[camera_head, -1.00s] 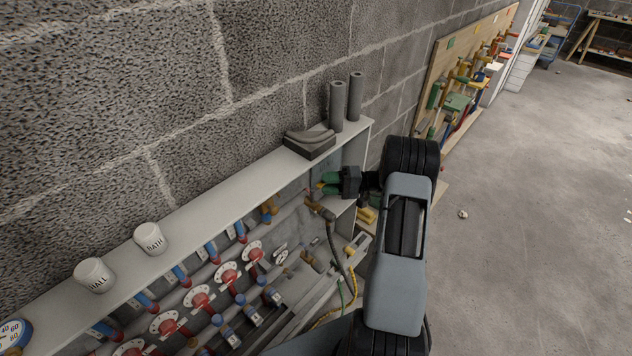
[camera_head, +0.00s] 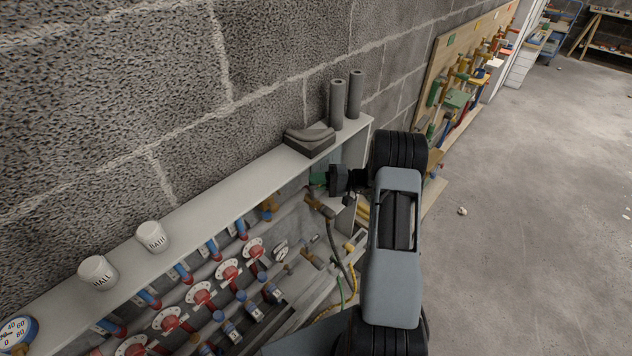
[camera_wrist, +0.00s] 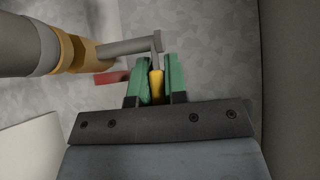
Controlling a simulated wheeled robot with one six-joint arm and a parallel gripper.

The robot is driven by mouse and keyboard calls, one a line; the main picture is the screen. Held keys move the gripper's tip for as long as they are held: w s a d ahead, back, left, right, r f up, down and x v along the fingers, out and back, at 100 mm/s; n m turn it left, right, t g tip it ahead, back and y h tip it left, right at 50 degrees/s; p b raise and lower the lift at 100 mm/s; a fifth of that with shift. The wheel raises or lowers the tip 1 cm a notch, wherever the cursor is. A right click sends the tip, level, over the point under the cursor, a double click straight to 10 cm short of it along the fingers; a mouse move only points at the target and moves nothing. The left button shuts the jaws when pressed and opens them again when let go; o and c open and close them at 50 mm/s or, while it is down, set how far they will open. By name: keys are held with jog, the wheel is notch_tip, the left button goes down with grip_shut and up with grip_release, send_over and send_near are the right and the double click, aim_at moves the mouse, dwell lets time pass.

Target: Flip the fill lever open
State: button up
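In the wrist view, a lever with a yellow grip (camera_wrist: 156,86) hangs from a grey stem (camera_wrist: 130,47) that runs out of a brass and grey pipe fitting (camera_wrist: 70,50). My gripper (camera_wrist: 160,75) has one green finger on each side of the yellow grip, close against it, with no clear gap. In the head view, my gripper (camera_head: 318,179) is under the right end of the shelf, near the wall. The lever is hidden there behind my gripper and arm.
A red tab (camera_wrist: 112,77) lies behind the stem. The white shelf (camera_head: 215,205) runs above the pipes, with two grey tubes (camera_head: 337,103) at its right end. A brass valve with a hose (camera_head: 318,206) is just below my gripper. Open floor (camera_head: 530,200) lies to the right.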

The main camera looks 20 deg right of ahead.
grip_shut()
jog(key=shift+t, duration=0.3)
jog(key=m+t+h+b, duration=0.1)
jog(key=m+t+b, duration=0.1)
jog(key=m+t+h+b, duration=0.1)
jog(key=t, duration=0.1)
jog(key=shift+s+d+f+h, duration=0.15)
jog(key=shift+s+d+h, duration=0.15)
jog(key=shift+s, duration=0.1)
jog(key=shift+s+d+m+t+h+b, duration=0.1)
jog(key=shift+s+m+t+h+b, duration=0.05)
jog(key=shift+m+t+h+b, duration=0.5)
jog(key=shift+s+d+m+t+h+b, duration=0.15)
jog(key=shift+m+t+h+b, duration=0.3)
jog(key=shift+m+t+h, duration=0.25)
jog(key=shift+a, duration=0.1)
jog(key=o, duration=0.5)
grip_release()
